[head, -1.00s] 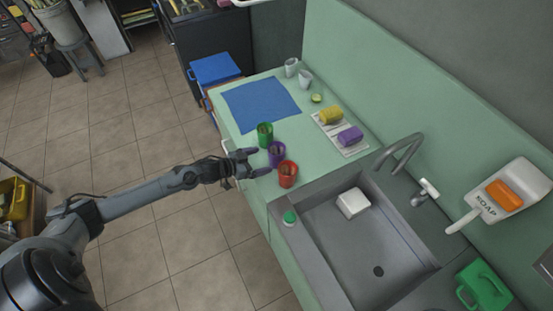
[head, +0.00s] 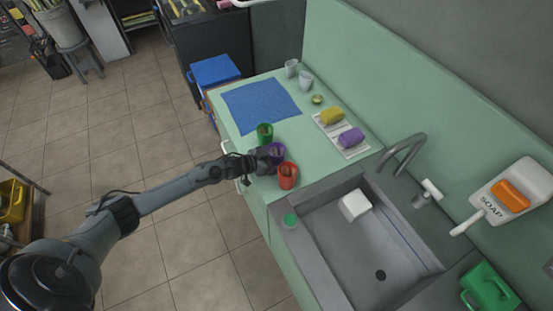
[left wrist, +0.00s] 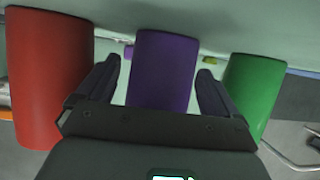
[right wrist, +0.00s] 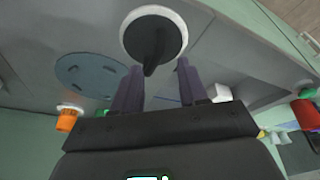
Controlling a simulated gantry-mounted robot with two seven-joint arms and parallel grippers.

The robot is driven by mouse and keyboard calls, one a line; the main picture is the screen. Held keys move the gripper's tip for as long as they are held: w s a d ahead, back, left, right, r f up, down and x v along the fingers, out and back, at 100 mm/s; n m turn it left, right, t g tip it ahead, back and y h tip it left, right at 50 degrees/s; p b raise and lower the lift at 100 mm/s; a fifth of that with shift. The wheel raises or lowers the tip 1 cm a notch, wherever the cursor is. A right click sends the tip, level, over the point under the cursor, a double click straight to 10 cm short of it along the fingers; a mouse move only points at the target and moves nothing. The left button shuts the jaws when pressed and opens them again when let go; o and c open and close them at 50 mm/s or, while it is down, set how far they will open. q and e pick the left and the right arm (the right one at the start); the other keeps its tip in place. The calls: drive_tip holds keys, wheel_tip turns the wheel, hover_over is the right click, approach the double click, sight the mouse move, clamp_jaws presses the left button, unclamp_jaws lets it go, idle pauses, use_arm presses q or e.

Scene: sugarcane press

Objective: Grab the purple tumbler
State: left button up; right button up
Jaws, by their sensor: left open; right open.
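The purple tumbler (head: 276,152) stands on the green counter between a green tumbler (head: 265,134) and a red tumbler (head: 287,175). In the left wrist view the purple tumbler (left wrist: 163,68) is between the two fingers of my open left gripper (left wrist: 161,85), with a visible gap on each side. The red tumbler (left wrist: 45,75) is outside one finger and the green tumbler (left wrist: 255,90) outside the other. In the head view my left gripper's fingers are largely hidden at the tumblers. My right gripper (right wrist: 150,85) is open in its wrist view and outside the head view.
A blue cloth (head: 260,103) lies behind the tumblers. A sink (head: 350,260) with a white block (head: 354,205) is to the right. Yellow (head: 332,116) and purple (head: 351,137) sponges lie by the wall. In the right wrist view, a round white-rimmed dark object (right wrist: 153,37) is beyond the fingers.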

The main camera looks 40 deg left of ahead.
use_arm(q)
drive_tip(key=c, duration=1)
drive_tip(key=shift+r, duration=0.1)
drive_tip(key=shift+c, duration=0.2)
